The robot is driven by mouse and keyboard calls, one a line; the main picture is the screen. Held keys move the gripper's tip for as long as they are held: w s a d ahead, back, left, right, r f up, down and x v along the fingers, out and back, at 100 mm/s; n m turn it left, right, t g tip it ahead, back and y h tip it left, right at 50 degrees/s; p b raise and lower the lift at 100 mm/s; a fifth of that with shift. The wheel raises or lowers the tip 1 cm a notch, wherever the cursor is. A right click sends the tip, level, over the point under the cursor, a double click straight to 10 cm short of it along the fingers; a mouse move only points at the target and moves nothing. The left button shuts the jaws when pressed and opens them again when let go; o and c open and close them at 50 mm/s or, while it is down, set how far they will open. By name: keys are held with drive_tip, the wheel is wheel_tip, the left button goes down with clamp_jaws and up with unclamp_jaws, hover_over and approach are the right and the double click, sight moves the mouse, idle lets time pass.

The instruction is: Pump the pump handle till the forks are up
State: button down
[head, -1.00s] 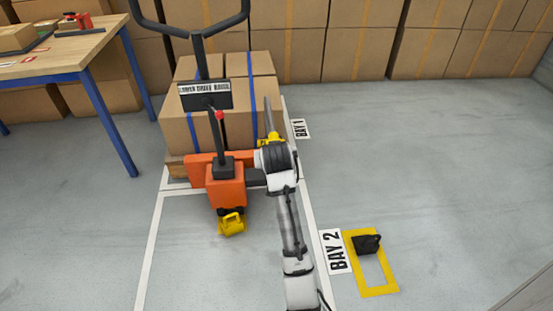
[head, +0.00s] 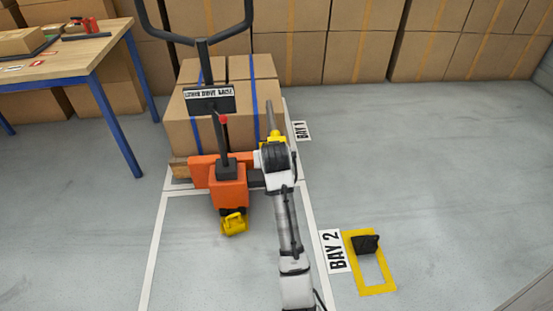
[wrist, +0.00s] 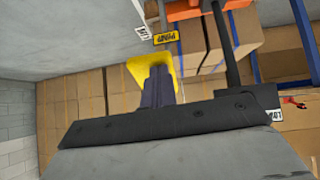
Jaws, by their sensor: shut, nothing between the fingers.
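The orange pallet truck (head: 228,190) stands at the centre of the head view, with a tall black loop handle (head: 197,39) and a control plate (head: 210,99) marked lower, drive, raise. A dark bar (head: 269,115) rises beside the load, just beyond my wrist. A yellow piece (head: 274,136) is at its foot. In the wrist view my gripper (wrist: 155,86) is shut and empty, with a yellow shape (wrist: 142,66) right behind the fingers; I cannot tell whether they touch. A yellow pump label (wrist: 166,37) shows upside down beyond. The forks are hidden, so their height cannot be told.
Strapped cartons (head: 190,124) sit on a pallet in front of the truck. A wooden table (head: 75,53) with blue legs stands left.

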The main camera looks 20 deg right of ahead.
drive_tip(key=w+r+v, duration=0.1)
drive_tip(key=v, duration=1)
drive_tip(key=shift+d, duration=0.1)
idle(0.5)
